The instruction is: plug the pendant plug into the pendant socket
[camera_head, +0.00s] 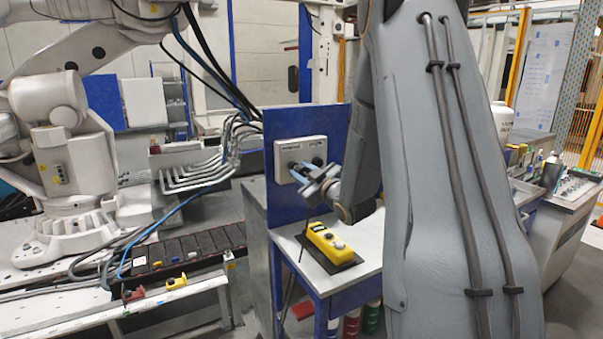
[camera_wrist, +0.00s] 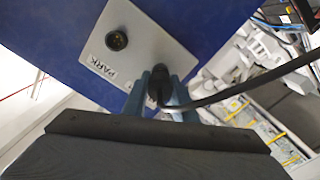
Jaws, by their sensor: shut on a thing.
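My gripper (camera_head: 302,176) reaches the grey socket plate (camera_head: 299,151) on the blue panel. In the wrist view, its blue-grey fingers (camera_wrist: 164,92) are shut on the black pendant plug (camera_wrist: 158,78). The plug's black cable (camera_wrist: 225,95) runs off to the right. The plug's front end is close to or against the plate (camera_wrist: 150,48), and I cannot tell how deep it sits. The round socket marked PARK (camera_wrist: 117,40) is empty. The pendant socket at the plate's other end is largely hidden behind the plug and fingers.
A yellow pendant (camera_head: 328,240) lies on a dark mat on the small table (camera_head: 352,273) below the plate. The blue panel (camera_head: 281,123) stands upright behind the plate. A white robot arm (camera_head: 65,150) and grey pipes (camera_head: 195,172) stand to the left. My arm hides the right side.

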